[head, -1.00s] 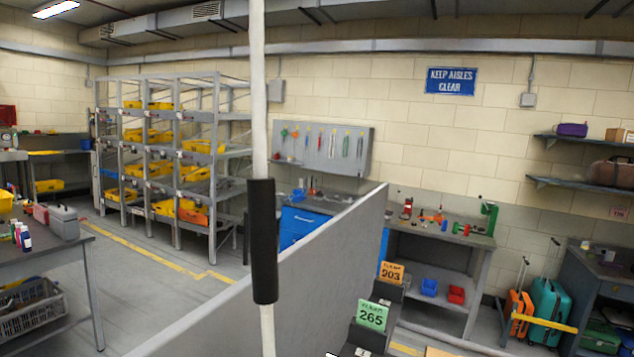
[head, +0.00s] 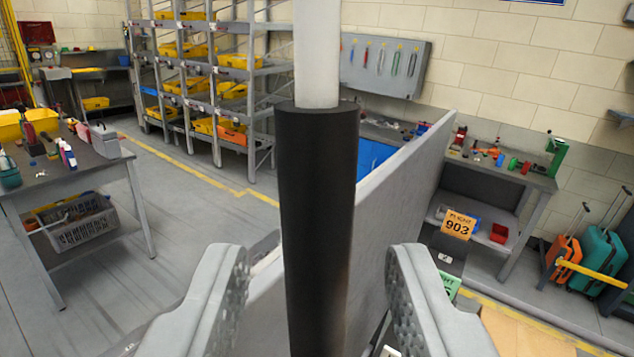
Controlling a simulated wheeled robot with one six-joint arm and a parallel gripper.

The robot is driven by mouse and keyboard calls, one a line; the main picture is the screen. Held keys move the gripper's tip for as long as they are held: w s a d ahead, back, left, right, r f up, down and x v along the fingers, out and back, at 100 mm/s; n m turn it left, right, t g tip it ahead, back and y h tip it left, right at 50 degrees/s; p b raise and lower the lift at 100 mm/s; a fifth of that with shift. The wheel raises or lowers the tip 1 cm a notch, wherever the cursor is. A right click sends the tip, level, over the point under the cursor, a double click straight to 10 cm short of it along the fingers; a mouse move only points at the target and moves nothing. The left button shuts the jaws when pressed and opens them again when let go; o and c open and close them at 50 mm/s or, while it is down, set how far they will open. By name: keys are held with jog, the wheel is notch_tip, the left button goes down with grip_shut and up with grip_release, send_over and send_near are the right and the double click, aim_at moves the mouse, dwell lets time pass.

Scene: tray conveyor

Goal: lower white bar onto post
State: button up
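The white bar (head: 317,52) stands upright in the middle of the head view and runs out of the top of the picture. A thick black sleeve (head: 318,200) surrounds it and runs down out of the bottom edge. My gripper (head: 318,275) is open, with one grey finger on each side of the black sleeve. Gaps show between both fingers and the sleeve. The lower end of the bar is out of view, and I cannot pick out a post.
A grey partition (head: 400,190) stands behind the sleeve, running back to the right. An orange card marked 903 (head: 458,224) is right of it. A grey table (head: 75,170) is at left, shelving (head: 205,80) behind. Grey floor between table and partition is free.

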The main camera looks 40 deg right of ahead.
aim_at(318, 287)
jog(key=shift+x, duration=1.5)
jog(key=shift+c, duration=0.2)
grip_shut()
